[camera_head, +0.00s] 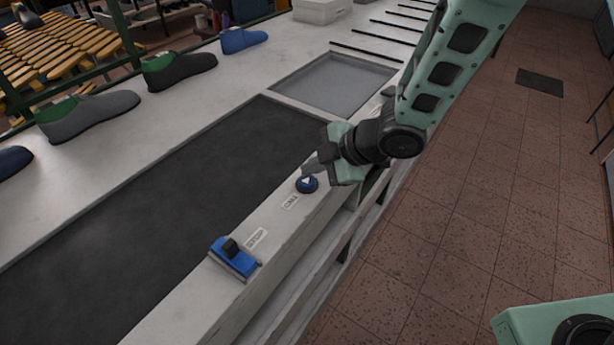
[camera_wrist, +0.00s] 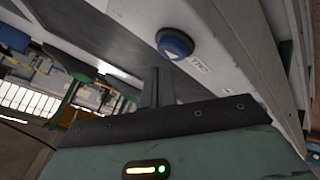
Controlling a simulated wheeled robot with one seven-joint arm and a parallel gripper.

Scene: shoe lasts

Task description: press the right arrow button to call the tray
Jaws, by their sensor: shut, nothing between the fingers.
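The round blue button (camera_head: 307,184) with a white arrow sits on the light bench edge, beside a small "CALL" label (camera_head: 290,201). The button also shows in the wrist view (camera_wrist: 175,44), just beyond my fingertips. My gripper (camera_head: 312,169) is shut and empty, its fingertips close above and beside the button in the head view. The closed fingers also show in the wrist view (camera_wrist: 160,75). I cannot tell whether they touch the button. No tray is clearly seen; a grey recessed panel (camera_head: 335,82) lies in the bench behind the gripper.
A dark belt (camera_head: 170,200) runs along the bench. Several shoe lasts (camera_head: 180,70) stand along its far side. Tiled floor (camera_head: 470,220) is open at right.

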